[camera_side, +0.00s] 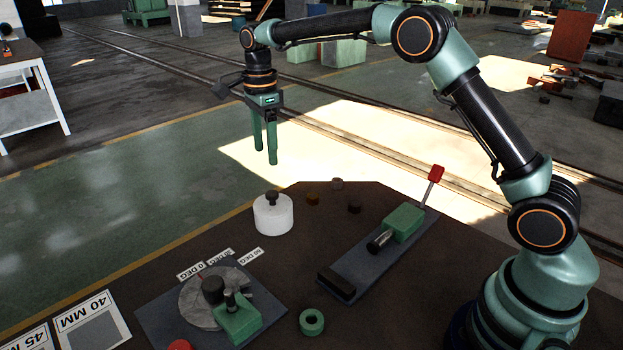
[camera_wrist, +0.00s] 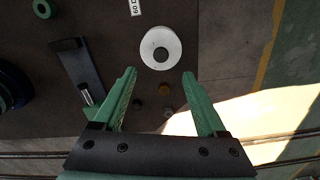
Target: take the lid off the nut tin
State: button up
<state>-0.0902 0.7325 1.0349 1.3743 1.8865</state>
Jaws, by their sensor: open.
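The nut tin (camera_side: 273,218) is a white round tin standing upright on the dark bench top. Its lid, with a dark knob (camera_side: 272,197) in the middle, sits on top. In the wrist view I see the white lid (camera_wrist: 148,57) from above, with its round dark knob (camera_wrist: 160,54) near the centre. My gripper (camera_side: 265,159) is open and empty, with its green fingers pointing down. It hangs above the tin's height and apart from it. In the wrist view the tin lies just beyond the fingertips (camera_wrist: 159,73), roughly centred between them.
Several small nuts (camera_side: 354,207) lie right of the tin. A green clamp (camera_side: 403,223) with a red-tipped lever stands further right. The bending plate (camera_side: 158,322) with angle labels is in front, beside a green ring (camera_side: 312,322). The bench edge runs close behind the tin.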

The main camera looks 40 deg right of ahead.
send_over(272, 193)
jog(key=f, duration=0.6)
jog(key=shift+a+f, duration=0.25)
jog(key=shift+a, duration=0.15)
jog(key=shift+d+f, duration=0.2)
jog(key=shift+f, duration=1.1)
jog(key=shift+d+f, duration=0.15)
jog(key=shift+f, duration=1.15)
grip_shut()
